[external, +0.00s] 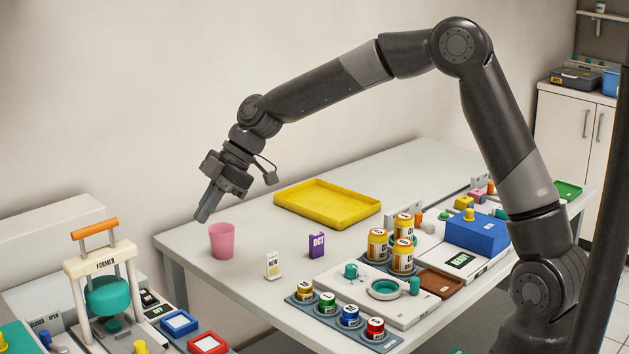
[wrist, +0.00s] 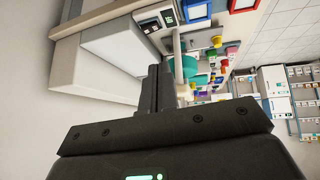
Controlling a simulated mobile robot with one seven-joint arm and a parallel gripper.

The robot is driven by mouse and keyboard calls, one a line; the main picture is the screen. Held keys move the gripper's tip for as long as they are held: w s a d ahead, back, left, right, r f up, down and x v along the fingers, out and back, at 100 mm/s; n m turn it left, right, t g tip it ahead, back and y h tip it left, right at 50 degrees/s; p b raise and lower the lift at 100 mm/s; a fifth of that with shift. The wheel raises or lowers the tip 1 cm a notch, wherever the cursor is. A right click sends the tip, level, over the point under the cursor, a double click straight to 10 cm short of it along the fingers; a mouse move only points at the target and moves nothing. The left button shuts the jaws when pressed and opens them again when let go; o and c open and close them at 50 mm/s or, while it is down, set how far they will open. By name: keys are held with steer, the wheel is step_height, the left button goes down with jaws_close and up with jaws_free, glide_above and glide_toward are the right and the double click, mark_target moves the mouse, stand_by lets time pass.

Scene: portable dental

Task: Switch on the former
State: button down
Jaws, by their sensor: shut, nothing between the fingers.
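The former (external: 105,262) stands at the lower left of the external view. It has a white frame marked FORMER, an orange top handle (external: 94,229) and a teal round body (external: 108,296). A small dark switch panel (external: 149,299) sits at its right side. The wrist view shows the former's teal part (wrist: 189,66) beyond my fingers and a panel with dark switches and a green light (wrist: 157,21) above them. My gripper (external: 203,216) is shut and empty, pointing down, above and to the right of the former, apart from it.
A pink cup (external: 222,241) stands on the table close below my gripper. Blue (external: 179,323) and red (external: 207,343) framed pads lie right of the former.

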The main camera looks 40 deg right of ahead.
steer(key=w+a+f+n+y, duration=0.2)
steer(key=w+a+f, duration=0.1)
steer(key=w+a, duration=0.1)
steer(key=shift+w+f, duration=0.25)
steer(key=shift+w, duration=0.2)
glide_above(146, 297)
steer(key=d, duration=0.3)
steer(key=shift+g, duration=0.3)
steer(key=f, duration=0.6)
steer(key=shift+w+f, duration=0.1)
steer(key=shift+w, duration=0.1)
steer(key=f, duration=0.3)
steer(key=shift+w+a+f, duration=0.25)
steer(key=shift+w+a, duration=0.1)
steer(key=shift+a, duration=0.05)
steer(key=shift+w+f, duration=0.15)
steer(key=shift+f, duration=0.45)
